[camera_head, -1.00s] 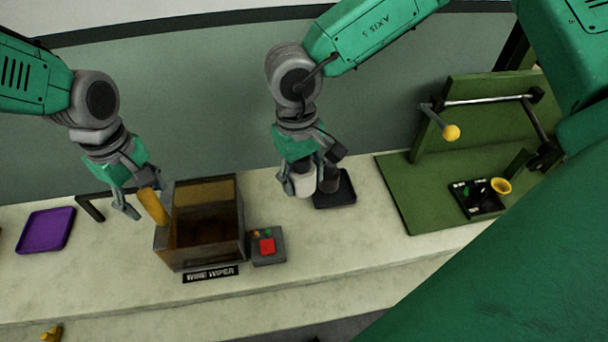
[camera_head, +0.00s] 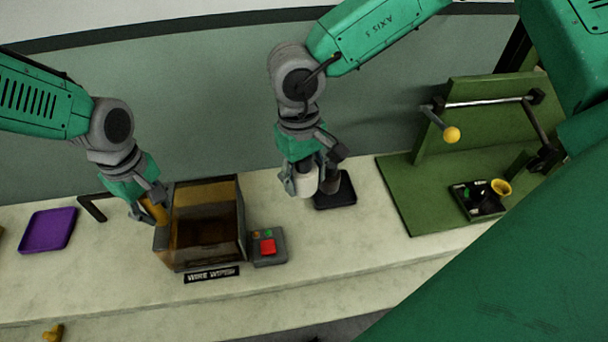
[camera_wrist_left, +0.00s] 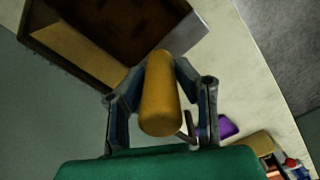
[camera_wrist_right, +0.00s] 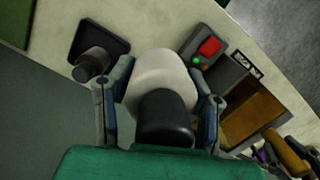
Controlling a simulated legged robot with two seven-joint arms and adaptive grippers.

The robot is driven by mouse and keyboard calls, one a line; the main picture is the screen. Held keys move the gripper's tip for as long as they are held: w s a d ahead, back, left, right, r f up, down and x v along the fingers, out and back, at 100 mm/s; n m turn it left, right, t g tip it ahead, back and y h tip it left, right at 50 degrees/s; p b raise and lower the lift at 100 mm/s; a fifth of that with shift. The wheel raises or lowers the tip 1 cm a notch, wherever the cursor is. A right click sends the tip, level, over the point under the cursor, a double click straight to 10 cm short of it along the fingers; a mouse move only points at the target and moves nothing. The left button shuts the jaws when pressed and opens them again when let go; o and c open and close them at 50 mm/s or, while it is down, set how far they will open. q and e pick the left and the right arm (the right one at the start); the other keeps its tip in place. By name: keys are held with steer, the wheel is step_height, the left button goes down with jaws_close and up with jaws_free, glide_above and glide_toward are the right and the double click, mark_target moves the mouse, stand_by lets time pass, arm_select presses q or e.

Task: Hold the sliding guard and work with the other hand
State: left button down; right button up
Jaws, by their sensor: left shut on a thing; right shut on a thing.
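The machine labelled WIRE WIPER is an open-fronted box (camera_head: 240,222) with amber see-through panels. A yellow cylindrical handle (camera_head: 153,209) stands at its left side. My left gripper (camera_head: 150,215) is shut around this handle, also seen between the fingers in the left wrist view (camera_wrist_left: 160,95). The sliding guard's exact edges are hard to tell.
A grey button box (camera_head: 268,247) with a red button and small lights sits right of the machine. A dark cylinder (camera_wrist_right: 92,64) stands on a black tray (camera_wrist_right: 75,38). A purple tray (camera_head: 47,230) lies left; a green fixture (camera_head: 405,205) stands right.

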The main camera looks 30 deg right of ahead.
steer(key=shift+d, duration=0.25)
steer(key=shift+a, duration=0.2)
arm_select(q)
steer(key=w+a, duration=0.3)
steer(key=a, duration=0.5)
steer(key=w+a, duration=0.4)
steer(key=a, duration=0.4)
steer(key=shift+r, duration=0.2)
steer(key=shift+w, duration=0.15)
stand_by(0.7)
